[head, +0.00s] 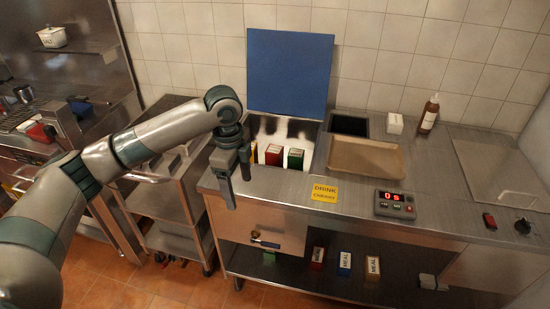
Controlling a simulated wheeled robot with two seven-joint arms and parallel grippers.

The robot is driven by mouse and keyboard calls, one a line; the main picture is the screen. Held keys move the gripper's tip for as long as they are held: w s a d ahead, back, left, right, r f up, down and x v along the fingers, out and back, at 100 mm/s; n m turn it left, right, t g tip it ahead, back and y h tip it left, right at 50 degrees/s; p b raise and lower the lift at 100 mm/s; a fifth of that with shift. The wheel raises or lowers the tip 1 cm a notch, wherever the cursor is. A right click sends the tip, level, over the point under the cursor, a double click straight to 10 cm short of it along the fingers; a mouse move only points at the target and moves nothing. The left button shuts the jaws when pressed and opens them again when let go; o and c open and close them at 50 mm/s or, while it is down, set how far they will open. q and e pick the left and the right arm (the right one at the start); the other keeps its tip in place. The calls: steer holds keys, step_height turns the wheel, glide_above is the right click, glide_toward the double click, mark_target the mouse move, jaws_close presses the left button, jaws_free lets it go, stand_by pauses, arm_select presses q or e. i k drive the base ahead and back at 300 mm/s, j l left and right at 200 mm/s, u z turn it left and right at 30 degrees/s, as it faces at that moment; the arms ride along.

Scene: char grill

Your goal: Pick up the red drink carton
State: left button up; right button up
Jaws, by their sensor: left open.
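The red drink carton (273,155) stands upright in an open bin (308,133) sunk in the steel counter, its blue lid (289,73) raised behind. A green carton (294,159) stands close to its right, and part of a yellow carton (254,152) shows to its left. My left gripper (238,184) is open and empty, fingers pointing down, at the bin's left front corner. It is left of the red carton and apart from it. The lower parts of the cartons are hidden by the bin's front edge. My right gripper is out of view.
A yellow drink sign (324,193) lies on the counter before the bin. To the right are a tan tray (366,159), a keypad with red digits (395,205) and a brown bottle (429,114). Meal boxes (344,263) stand on the shelf below. A steel cart (170,200) stands left.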

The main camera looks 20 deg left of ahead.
mark_target(274, 155)
steer(key=i+j, duration=0.1)
steer(key=i, duration=1.35)
